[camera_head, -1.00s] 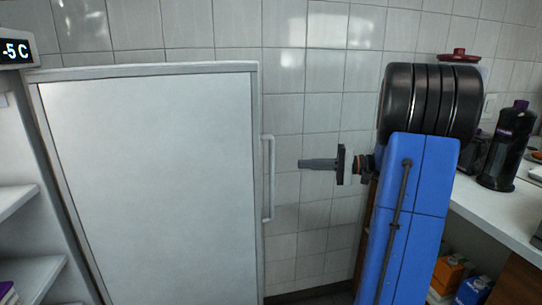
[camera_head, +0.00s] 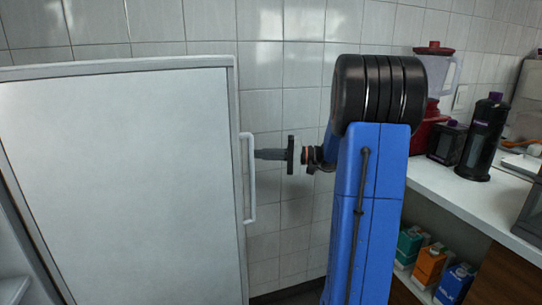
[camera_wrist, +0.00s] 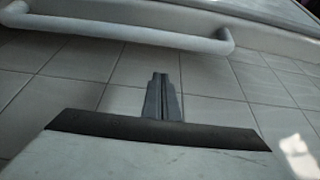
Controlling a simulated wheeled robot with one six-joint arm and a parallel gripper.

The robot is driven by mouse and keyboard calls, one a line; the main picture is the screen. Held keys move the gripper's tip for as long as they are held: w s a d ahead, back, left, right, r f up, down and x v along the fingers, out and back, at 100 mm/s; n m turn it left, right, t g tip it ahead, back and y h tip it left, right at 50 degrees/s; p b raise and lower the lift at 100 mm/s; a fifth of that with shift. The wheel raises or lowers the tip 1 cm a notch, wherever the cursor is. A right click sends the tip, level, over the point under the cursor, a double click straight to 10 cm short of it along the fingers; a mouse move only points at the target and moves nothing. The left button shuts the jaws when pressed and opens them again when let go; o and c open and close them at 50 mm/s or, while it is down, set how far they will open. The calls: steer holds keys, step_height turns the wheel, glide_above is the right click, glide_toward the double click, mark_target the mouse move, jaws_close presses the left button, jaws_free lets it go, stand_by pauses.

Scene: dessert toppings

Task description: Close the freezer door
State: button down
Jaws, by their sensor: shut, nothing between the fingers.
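The freezer door (camera_head: 120,170) is a large white panel filling the left of the head view. It stands open, with its inner side facing the body camera. A white bar handle (camera_head: 249,180) runs along its right edge; the handle also crosses the top of the wrist view (camera_wrist: 120,36). My gripper (camera_head: 258,154) is shut and empty, pointing left at the handle's upper part in the head view. In the wrist view its fingertips (camera_wrist: 160,76) are together, below the bar.
A tiled wall (camera_head: 285,100) stands behind the door and my gripper. At the right, a white counter (camera_head: 440,192) holds a red blender (camera_head: 433,95) and a dark bottle (camera_head: 482,140). Cartons (camera_head: 430,265) stand on a shelf below it.

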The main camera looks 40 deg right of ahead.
steer(key=s+a, duration=0.2)
steer(key=s, duration=0.1)
steer(key=shift+s, duration=0.1)
steer(key=shift+s, duration=0.15)
stand_by(0.4)
